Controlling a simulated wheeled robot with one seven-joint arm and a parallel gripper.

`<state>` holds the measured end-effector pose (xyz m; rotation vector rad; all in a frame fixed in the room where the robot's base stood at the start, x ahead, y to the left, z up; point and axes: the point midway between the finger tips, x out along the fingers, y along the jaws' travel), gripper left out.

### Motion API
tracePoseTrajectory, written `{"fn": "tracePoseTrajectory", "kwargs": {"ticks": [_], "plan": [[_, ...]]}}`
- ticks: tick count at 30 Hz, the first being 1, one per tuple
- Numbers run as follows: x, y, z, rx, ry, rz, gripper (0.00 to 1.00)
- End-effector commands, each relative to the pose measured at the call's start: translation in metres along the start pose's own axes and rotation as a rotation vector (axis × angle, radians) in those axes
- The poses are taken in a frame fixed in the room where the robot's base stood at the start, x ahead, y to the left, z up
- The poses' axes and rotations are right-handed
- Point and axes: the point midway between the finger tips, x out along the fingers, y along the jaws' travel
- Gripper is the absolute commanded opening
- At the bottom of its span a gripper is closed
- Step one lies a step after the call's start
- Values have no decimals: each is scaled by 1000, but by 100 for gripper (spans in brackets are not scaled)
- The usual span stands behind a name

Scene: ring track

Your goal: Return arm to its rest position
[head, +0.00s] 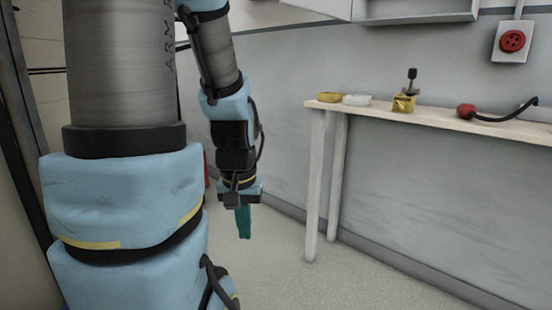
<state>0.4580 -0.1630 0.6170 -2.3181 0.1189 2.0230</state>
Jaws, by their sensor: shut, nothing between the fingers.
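My arm fills the left side of the head view, with its upper links close to the camera. My gripper (244,222) hangs at the end of the arm, pointing down, left of the table and apart from it. Its teal fingers are together and hold nothing. The gripper is below the level of the tabletop, over open floor.
A narrow pale table (440,117) stands along the grey wall at the right. A red button box (512,41) is on the wall.

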Motion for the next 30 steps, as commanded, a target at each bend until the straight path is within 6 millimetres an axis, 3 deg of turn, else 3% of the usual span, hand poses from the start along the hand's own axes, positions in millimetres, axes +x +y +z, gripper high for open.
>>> {"fn": "tracePoseTrajectory", "kwargs": {"ticks": [1, 8, 24, 30], "plan": [[-21, 0, -3, 0, 0, 0, 0], [-82, 0, -12, 0, 2, 0, 0], [-252, 1, -36, 1, 3, 0, 0], [-301, 1, -42, 1, 3, 0, 0]]}}
